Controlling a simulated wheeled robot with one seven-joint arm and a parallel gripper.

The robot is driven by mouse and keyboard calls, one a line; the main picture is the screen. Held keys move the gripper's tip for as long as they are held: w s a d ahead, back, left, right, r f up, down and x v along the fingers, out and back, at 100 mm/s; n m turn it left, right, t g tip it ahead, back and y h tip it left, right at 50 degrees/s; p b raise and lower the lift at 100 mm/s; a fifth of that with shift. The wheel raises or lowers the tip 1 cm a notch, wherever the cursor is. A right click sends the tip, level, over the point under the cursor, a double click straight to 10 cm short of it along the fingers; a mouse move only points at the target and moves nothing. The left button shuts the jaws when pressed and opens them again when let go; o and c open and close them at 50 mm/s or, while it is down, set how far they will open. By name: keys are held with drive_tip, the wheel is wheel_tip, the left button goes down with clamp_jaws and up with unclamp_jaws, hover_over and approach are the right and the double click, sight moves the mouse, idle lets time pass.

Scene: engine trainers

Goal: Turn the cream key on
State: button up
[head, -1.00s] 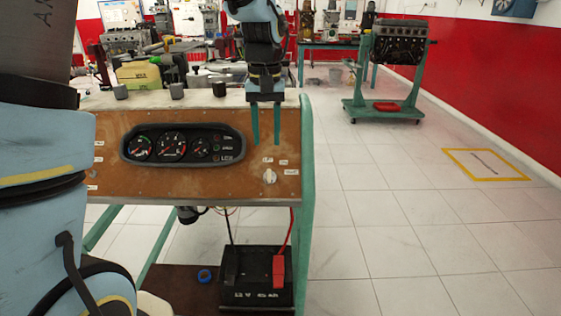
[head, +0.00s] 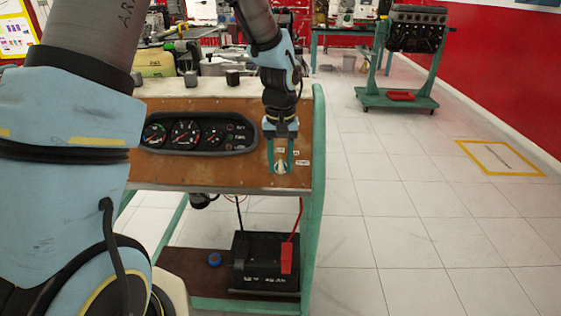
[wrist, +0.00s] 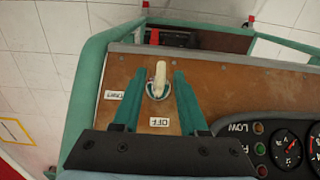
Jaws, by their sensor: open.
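The cream key (wrist: 160,79) stands in a round metal switch on the brown panel (wrist: 118,75). In the wrist view it lies between and slightly beyond the fingertips of my gripper (wrist: 157,82), with a gap on each side. An "OFF" label (wrist: 160,122) sits below the key, and another label (wrist: 114,95) sits to its left. In the head view my gripper (head: 280,172) points down in front of the panel, its two teal fingers open and empty around the key (head: 281,168). Whether the fingers reach the key's depth I cannot tell.
A gauge cluster (head: 196,134) is set in the panel left of the key. Green frame posts (head: 317,180) edge the trainer. A battery (head: 262,262) with a red clamp stands on the lower shelf.

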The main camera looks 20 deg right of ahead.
clamp_jaws()
idle(0.4)
drive_tip(key=shift+d, duration=0.1)
drive_tip(key=m+y, duration=0.1)
drive_tip(key=m+t+y+b, duration=0.1)
drive_tip(key=shift+s+d+f+m, duration=0.1)
drive_tip(key=shift+s+d+m, duration=0.05)
drive_tip(key=shift+m, duration=0.15)
drive_tip(key=shift+m+t+y+b, duration=0.6)
drive_tip(key=shift+m+t+y, duration=0.6)
drive_tip(key=shift+m, duration=0.1)
unclamp_jaws()
